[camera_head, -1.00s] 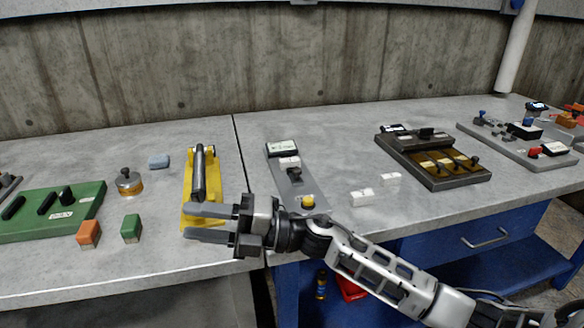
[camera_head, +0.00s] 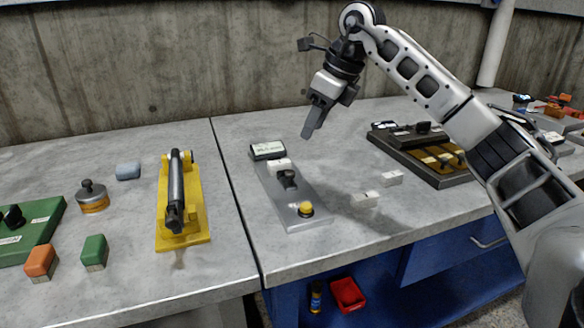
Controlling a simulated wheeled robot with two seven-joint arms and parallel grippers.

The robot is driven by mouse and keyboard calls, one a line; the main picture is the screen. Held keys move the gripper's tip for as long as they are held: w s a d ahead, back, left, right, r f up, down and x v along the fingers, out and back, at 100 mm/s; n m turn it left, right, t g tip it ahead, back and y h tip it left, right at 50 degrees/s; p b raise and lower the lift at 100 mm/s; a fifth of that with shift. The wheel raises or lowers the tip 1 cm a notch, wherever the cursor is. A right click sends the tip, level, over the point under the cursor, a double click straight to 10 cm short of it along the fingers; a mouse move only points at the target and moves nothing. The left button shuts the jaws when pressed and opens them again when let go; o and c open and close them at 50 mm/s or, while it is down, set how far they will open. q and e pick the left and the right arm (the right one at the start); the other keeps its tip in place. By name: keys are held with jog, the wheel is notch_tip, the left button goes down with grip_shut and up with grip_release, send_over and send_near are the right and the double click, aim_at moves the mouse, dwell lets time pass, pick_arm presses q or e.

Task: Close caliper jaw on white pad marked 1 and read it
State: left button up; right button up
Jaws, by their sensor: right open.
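The caliper is a grey plate (camera_head: 275,200) lying on the right-hand bench top. It has a display box (camera_head: 267,150) at its far end, a small white block (camera_head: 280,164) beside that, a black jaw or slider (camera_head: 288,178) and a yellow button (camera_head: 306,208) at the near end. Two white pads lie on the bench to its right, a nearer one (camera_head: 365,199) and a farther one (camera_head: 391,178). Their marks are too small to read. My right gripper (camera_head: 312,121) is open and empty, pointing down above the bench, beyond and right of the caliper. My left gripper is out of view.
A yellow stand (camera_head: 183,237) with a dark cylinder is left of the bench seam. Orange (camera_head: 40,261) and green (camera_head: 95,252) blocks lie further left. Bench is clear around the white pads.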

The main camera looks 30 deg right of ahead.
aim_at(290, 172)
jog(key=x, duration=1.2)
jog(key=shift+a, duration=0.15)
